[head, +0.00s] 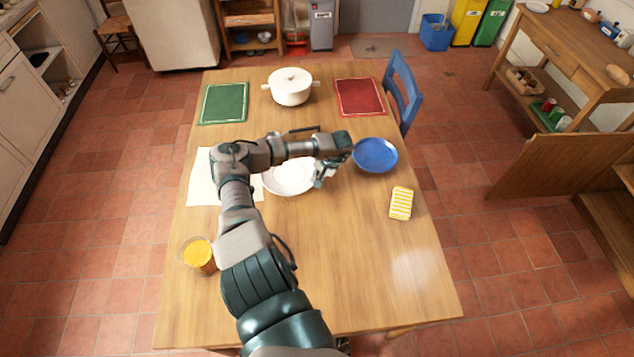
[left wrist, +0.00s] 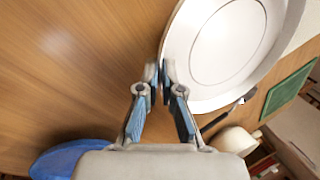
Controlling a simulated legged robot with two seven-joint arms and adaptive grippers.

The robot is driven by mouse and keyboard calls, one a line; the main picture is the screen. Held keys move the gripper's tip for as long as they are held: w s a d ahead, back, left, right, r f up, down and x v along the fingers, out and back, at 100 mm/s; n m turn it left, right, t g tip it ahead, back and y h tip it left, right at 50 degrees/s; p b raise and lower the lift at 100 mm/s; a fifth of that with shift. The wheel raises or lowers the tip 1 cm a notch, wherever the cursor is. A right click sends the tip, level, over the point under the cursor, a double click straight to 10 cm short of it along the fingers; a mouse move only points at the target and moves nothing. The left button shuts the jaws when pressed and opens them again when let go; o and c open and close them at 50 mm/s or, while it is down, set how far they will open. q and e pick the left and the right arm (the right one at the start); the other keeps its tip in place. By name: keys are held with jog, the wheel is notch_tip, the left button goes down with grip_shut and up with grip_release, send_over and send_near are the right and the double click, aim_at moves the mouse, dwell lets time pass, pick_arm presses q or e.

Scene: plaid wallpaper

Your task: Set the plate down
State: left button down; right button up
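A white plate (head: 287,179) is over the middle of the wooden table, partly hidden behind my left arm. It shows large in the left wrist view (left wrist: 225,45), with its rim at the fingertips. My left gripper (head: 322,178) is at the plate's right edge. In the left wrist view its fingers (left wrist: 159,72) are close together, pinching the rim. I cannot tell whether the plate touches the table. A white placemat (head: 203,185) lies left of the plate. A blue plate (head: 376,155) lies to the right. My right gripper is not in view.
Behind are a green mat (head: 223,103), a white lidded pot (head: 290,86) and a red mat (head: 359,97). The table's front right (head: 385,275) is clear.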

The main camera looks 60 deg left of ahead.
pick_arm(q)
notch_tip(320, 180, down, 3)
jog(key=shift+d+r, duration=0.1)
jog(key=c, duration=1.3)
grip_release()
